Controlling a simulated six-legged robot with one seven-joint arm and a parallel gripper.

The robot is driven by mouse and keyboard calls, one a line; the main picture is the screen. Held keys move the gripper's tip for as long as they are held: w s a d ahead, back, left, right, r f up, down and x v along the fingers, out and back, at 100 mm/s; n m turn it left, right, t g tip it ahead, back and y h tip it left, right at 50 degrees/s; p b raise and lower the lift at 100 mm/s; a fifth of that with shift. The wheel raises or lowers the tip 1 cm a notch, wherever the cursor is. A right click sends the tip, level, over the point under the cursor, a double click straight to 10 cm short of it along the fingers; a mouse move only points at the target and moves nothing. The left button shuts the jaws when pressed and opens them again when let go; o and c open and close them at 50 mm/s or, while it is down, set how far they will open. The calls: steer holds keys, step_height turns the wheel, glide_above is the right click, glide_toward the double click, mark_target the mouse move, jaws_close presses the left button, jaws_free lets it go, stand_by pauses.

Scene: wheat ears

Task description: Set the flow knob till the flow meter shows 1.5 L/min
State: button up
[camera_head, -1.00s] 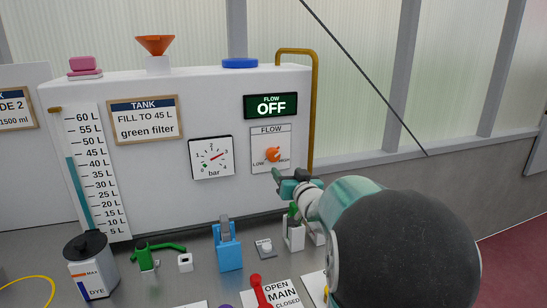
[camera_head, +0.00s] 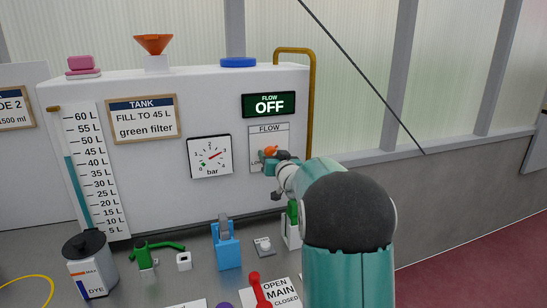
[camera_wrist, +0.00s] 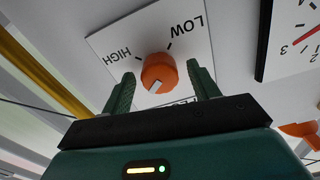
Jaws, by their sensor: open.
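The orange flow knob (camera_wrist: 158,74) sits on a white plate marked LOW and HIGH, which appears upside down in the wrist view. Its pale pointer mark faces the gripper side of that view. My gripper (camera_wrist: 163,90) is open, with one green finger on each side of the knob; I cannot tell whether either touches it. In the head view my gripper (camera_head: 277,160) partly hides the knob (camera_head: 270,151). The flow meter (camera_head: 269,105) above it reads OFF.
A bar gauge (camera_head: 210,157) is left of the knob plate. A mustard pipe (camera_head: 312,100) runs down the panel's right edge.

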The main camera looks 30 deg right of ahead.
steer(key=c, duration=1)
steer(key=shift+o, duration=0.2)
steer(key=shift+n, duration=14.8)
